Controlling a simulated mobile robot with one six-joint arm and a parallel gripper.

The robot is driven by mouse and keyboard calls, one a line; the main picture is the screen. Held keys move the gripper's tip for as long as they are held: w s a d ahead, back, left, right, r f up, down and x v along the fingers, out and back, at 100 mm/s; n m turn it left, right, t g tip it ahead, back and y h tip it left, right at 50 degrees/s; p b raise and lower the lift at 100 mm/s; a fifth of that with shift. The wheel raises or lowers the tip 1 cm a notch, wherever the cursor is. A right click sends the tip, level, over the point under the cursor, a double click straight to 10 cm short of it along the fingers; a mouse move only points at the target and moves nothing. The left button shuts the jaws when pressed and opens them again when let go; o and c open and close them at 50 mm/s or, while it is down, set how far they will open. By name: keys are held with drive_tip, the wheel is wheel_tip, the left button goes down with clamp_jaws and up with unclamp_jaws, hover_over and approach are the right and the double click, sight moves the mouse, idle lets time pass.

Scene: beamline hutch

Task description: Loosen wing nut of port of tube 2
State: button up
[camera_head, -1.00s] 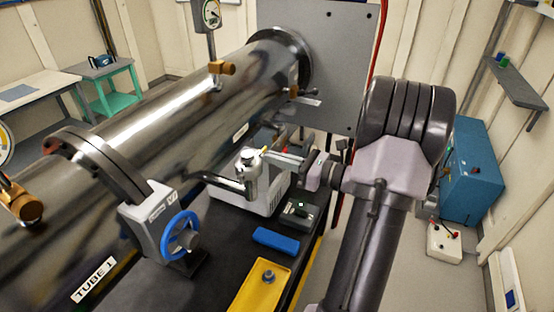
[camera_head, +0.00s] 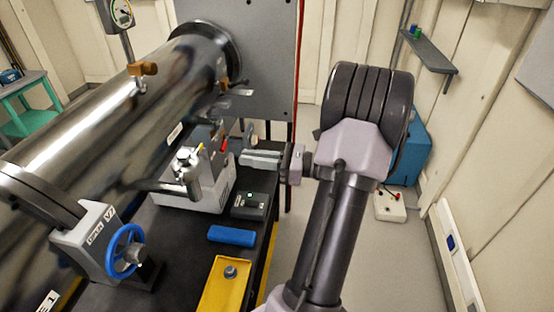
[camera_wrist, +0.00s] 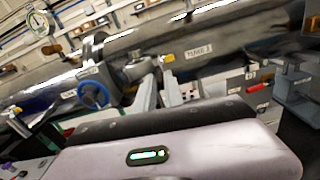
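The near tube (camera_head: 110,110) is a long polished steel cylinder at the left of the head view. In the wrist view a dark tube (camera_wrist: 230,32) carries a label (camera_wrist: 198,50) that appears to read TUBE 2. A brass fitting with a small lever (camera_head: 222,86) sits near the tube's far flange (camera_head: 212,42); I cannot tell whether it is the port's wing nut. My gripper (camera_head: 258,159) is empty and held above the bench, right of the white pump-like device. Its grey fingers (camera_wrist: 160,93) show apart in the wrist view, touching nothing that I can see.
The white device (camera_head: 203,185), a dark box (camera_head: 250,204), a blue block (camera_head: 231,235) and a yellow tray (camera_head: 213,290) are on the black bench. A valve with a blue handwheel (camera_head: 124,250) stands at left. A blue cabinet (camera_head: 408,148) stands at right.

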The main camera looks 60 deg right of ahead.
drive_tip(key=v, duration=0.7)
drive_tip(key=shift+s, duration=0.25)
